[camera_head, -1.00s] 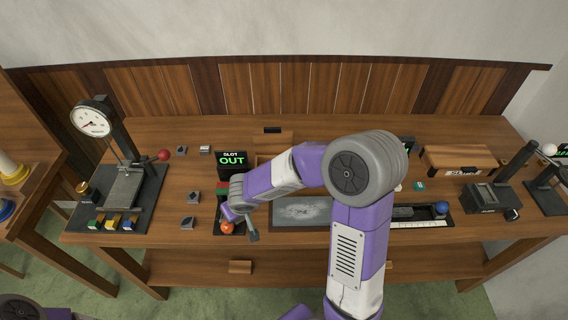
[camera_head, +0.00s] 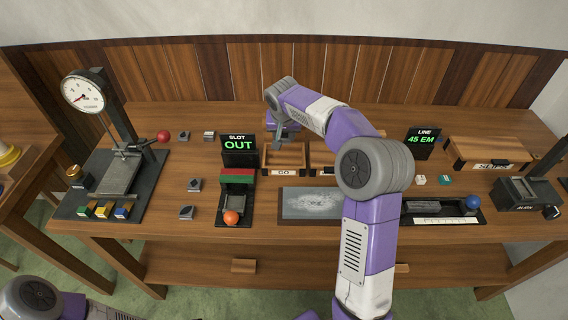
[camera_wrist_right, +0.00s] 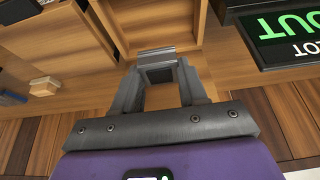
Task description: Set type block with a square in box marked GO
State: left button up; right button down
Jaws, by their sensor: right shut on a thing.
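My right gripper (camera_head: 280,142) is over the wooden box marked GO (camera_head: 284,173), near its back part. In the right wrist view the gripper (camera_wrist_right: 158,80) is shut on a small grey type block (camera_wrist_right: 155,56), held between the fingertips. The mark on the block's face cannot be read. In the head view the block is too small and covered by the gripper to make out. The wrist view shows wooden walls below the block. My left gripper is out of view; only part of that arm shows at lower left.
Other type blocks (camera_head: 194,184) lie on the bench left of the slot device with its OUT sign (camera_head: 238,144). A second wooden box (camera_head: 322,170) adjoins the GO box on the right. A scale (camera_head: 119,174) stands left, and a dark slab (camera_head: 310,203) lies in front.

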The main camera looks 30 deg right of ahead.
aim_at(284, 159)
notch_tip(284, 159, down, 9)
jog(key=b, duration=0.2)
jog(key=shift+f+b, duration=0.2)
jog(key=shift+b, duration=0.15)
jog(key=shift+f, duration=0.1)
jog(key=c, duration=0.6)
grip_release()
